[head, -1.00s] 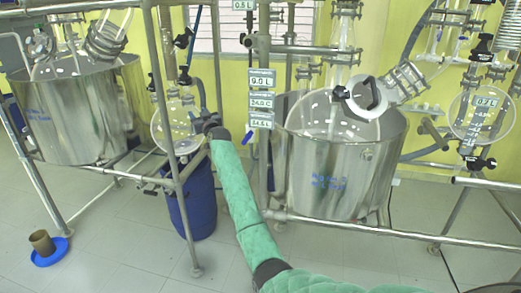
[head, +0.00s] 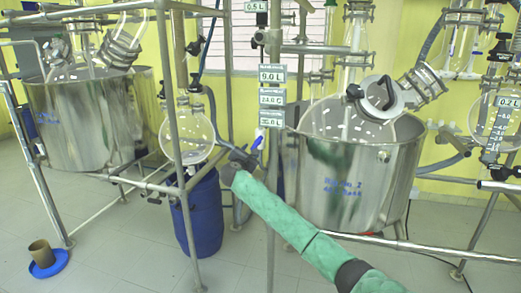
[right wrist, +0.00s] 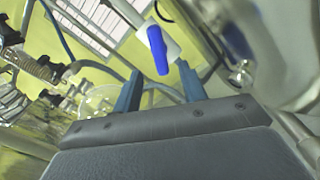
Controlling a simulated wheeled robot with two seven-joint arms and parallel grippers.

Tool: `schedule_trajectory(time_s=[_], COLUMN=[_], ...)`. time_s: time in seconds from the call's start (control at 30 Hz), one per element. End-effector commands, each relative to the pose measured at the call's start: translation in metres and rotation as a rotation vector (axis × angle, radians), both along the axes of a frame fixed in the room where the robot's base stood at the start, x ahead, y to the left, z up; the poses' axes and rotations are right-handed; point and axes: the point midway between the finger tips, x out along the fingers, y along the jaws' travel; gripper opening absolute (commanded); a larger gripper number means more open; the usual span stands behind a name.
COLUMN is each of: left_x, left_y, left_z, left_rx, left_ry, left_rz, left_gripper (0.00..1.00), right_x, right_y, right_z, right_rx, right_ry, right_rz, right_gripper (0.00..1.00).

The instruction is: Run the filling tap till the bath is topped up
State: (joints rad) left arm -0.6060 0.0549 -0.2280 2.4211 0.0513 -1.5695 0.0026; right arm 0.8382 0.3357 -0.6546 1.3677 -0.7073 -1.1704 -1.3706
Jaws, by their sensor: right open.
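The bath is the large steel vessel (head: 345,185) at the right of the head view, with a glass reactor flask in it. The tap's blue handle (head: 258,143) is on the frame just left of the bath. In the right wrist view the blue handle (right wrist: 158,50) hangs from a white body, beyond and between my fingertips. My right gripper (head: 246,156) is open and close to the handle; in the wrist view its two blue fingers (right wrist: 160,86) are spread with nothing visibly held. The display plates (head: 271,98) read 9.0 L, 24.0 C and about 35.0 L.
A second steel vessel (head: 80,120) stands at the left. A round glass flask (head: 188,135) hangs above a blue drum (head: 198,212). Metal frame posts and rails surround my right arm. A brown cup on a blue dish (head: 45,262) sits on the floor.

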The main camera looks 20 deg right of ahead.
Motion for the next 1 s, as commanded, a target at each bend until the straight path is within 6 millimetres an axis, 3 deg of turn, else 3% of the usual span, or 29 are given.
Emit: schedule_trajectory(time_s=[0.5,0.9,0.93,1.0], left_x=[-0.007,-0.009,-0.009,-0.009], left_y=[0.017,0.018,0.018,0.018], left_z=[0.021,0.023,0.023,0.023], left_rx=[0.038,0.041,0.041,0.041], left_ry=[0.044,0.049,0.049,0.049], left_rz=[0.017,0.02,0.02,0.02], left_gripper=[0.36,0.36,0.36,0.36], right_x=[0.055,0.061,0.061,0.061], right_y=[-0.037,-0.041,-0.041,-0.041], right_z=[0.002,0.001,0.001,0.001], right_rx=[0.004,0.006,0.006,0.006], right_ry=[-0.001,-0.001,-0.001,-0.001], right_rz=[0.001,0.002,0.002,0.002], right_gripper=[0.42,0.42,0.4,0.26])
